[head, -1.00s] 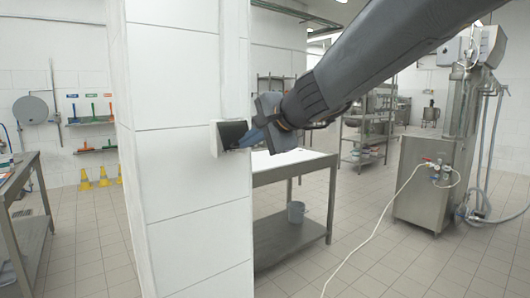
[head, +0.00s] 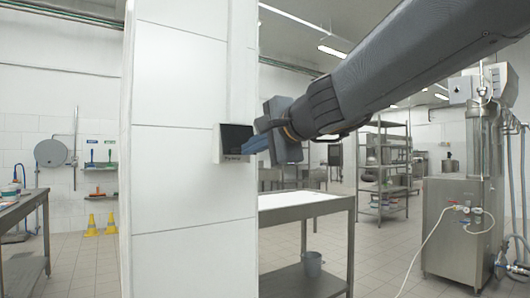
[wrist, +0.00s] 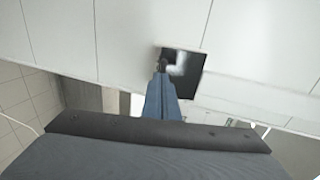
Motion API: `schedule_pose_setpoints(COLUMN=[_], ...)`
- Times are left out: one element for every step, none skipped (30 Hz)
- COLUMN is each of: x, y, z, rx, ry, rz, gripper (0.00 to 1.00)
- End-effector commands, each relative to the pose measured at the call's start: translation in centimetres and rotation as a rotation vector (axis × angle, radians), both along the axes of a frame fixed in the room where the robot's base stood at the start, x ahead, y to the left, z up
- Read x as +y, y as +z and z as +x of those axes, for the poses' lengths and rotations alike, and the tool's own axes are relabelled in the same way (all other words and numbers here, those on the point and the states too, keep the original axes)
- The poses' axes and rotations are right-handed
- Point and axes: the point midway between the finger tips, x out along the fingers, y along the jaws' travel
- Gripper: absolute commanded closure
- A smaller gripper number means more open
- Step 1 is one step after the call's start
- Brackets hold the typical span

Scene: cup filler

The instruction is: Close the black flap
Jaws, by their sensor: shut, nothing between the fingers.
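The black flap (head: 236,137) is a dark square on the front of a small white box on a white tiled pillar. It looks about flat against the box, but I cannot tell if it is fully closed. In the wrist view the flap (wrist: 188,80) is a dark, shiny square with a pale reflection. My gripper (head: 250,146) has its blue fingers shut and empty, pointing at the flap's right side. In the wrist view the fingertips (wrist: 161,67) overlap the flap's left edge; I cannot tell if they touch it.
The pillar (head: 180,190) fills the middle left, its right edge close beside my gripper. A steel table (head: 308,203) stands below and behind my gripper, with a grey bucket (head: 312,264) under it. A steel machine (head: 455,225) with hoses stands right. Tiled floor lies between.

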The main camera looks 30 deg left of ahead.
Motion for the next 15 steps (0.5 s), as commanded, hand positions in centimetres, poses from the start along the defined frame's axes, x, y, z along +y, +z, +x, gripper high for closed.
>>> schedule_pose_setpoints(x=[0.15, 0.23, 0.32, 0.4, 0.47, 0.57, 0.63, 0.7, 0.77, 0.81, 0.85, 0.9, 0.95, 0.99, 1.05], y=[-0.63, -0.7, -0.8, -0.86, -0.92, -0.98, -1.01, -1.03, -1.06, -1.1, -1.13, -1.18, -1.23, -1.28, -1.35], z=[0.1, 0.08, 0.07, 0.05, 0.03, 0.01, 0.0, -0.01, 0.01, 0.01, 0.03, 0.06, 0.08, 0.1, 0.13], rx=[-0.007, -0.01, -0.013, -0.016, -0.019, -0.023, -0.026, -0.029, -0.032, -0.036, -0.04, -0.042, -0.046, -0.05, -0.053], ry=[0.002, 0.002, 0.003, 0.004, 0.005, 0.006, 0.006, 0.007, 0.007, 0.007, 0.007, 0.007, 0.006, 0.006, 0.006], rz=[0.011, 0.017, 0.025, 0.031, 0.037, 0.046, 0.052, 0.058, 0.068, 0.074, 0.079, 0.088, 0.094, 0.1, 0.11], gripper=[1.0, 1.0, 1.0, 1.0, 1.0, 1.0, 1.0, 1.0, 1.0, 1.0, 1.0, 1.0, 1.0, 1.0, 1.0])
